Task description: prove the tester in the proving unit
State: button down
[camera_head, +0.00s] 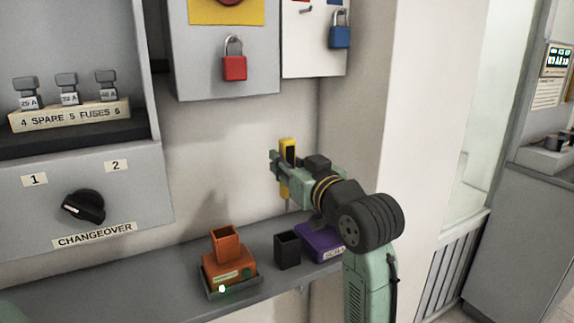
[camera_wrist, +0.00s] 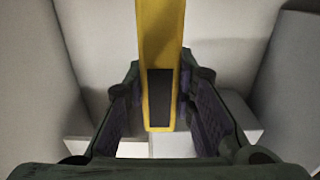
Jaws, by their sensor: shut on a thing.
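The tester is a yellow stick with a dark panel (camera_head: 289,150), held upright above the shelf in the head view. My gripper (camera_head: 284,170) is shut on it. In the wrist view the yellow tester (camera_wrist: 160,50) stands between the fingers of my gripper (camera_wrist: 160,110), its dark panel facing the camera. The proving unit seems to be the orange block (camera_head: 229,268) with an open square socket on top and a lit spot on its front. It sits in a dark tray on the shelf, to the left of and below my gripper. The socket looks empty.
A black open-topped holder (camera_head: 287,250) and a purple box (camera_head: 319,242) stand on the grey shelf (camera_head: 150,290) right of the orange block. Panels with a red padlock (camera_head: 234,64) and a blue padlock (camera_head: 339,34) hang above. A changeover switch (camera_head: 83,207) is at left.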

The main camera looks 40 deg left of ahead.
aim_at(290, 144)
jog(key=shift+r+p, duration=1.6)
jog(key=shift+r, duration=0.7)
jog(key=shift+f, duration=0.1)
